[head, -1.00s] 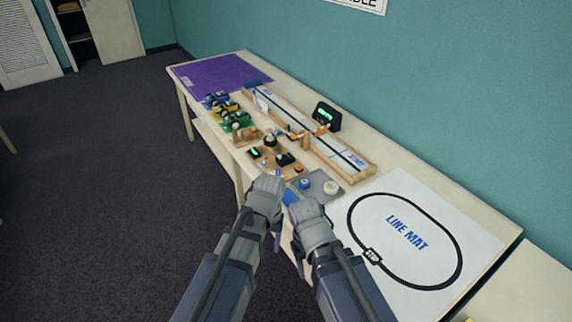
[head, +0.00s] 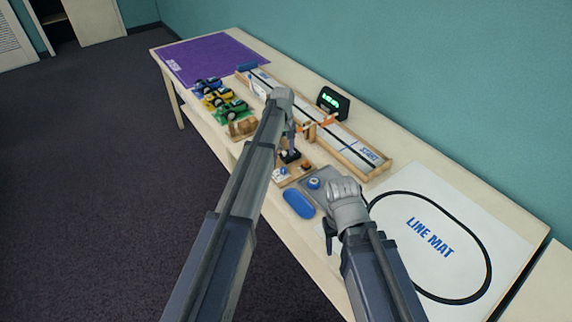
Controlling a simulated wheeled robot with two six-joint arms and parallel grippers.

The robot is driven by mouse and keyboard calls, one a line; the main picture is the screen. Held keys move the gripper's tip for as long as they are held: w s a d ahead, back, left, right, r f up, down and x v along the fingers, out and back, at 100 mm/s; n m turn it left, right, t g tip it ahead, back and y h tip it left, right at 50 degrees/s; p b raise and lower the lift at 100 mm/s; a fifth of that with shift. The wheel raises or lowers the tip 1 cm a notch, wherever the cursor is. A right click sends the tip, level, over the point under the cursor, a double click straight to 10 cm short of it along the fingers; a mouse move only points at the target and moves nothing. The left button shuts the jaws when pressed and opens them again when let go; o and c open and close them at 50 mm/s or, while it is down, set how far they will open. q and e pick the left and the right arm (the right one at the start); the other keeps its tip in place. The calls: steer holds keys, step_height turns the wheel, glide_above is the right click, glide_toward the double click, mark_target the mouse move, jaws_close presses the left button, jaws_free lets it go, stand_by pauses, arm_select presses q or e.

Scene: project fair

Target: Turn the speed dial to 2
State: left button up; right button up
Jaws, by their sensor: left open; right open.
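The wooden control board (head: 279,183) lies on the table between the car row and the grey tray. My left arm crosses in front of it and hides most of it. Small knobs and a dark part show at its right side, but I cannot make out the speed dial or its setting. My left gripper (head: 291,142) is open, pointing down over the board's far part; whether it touches anything is unclear. My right gripper (head: 338,228) is open beside the grey tray, near the table's front edge, its fingers partly hidden by its own hand.
A grey tray (head: 318,181) holds a blue round piece (head: 314,183); a blue oval (head: 298,204) lies in front. Behind stand the wooden track (head: 350,146) and a green-lit display (head: 333,102). Toy cars (head: 220,97) are left, the line mat (head: 460,247) right.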

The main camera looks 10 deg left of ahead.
mark_target(283, 168)
arm_select(q)
steer(key=shift+f+b, duration=3.8)
steer(key=shift+f, duration=0.15)
arm_select(e)
steer(key=shift+f, duration=3.9)
arm_select(q)
steer(key=shift+r, duration=0.1)
jaws_close()
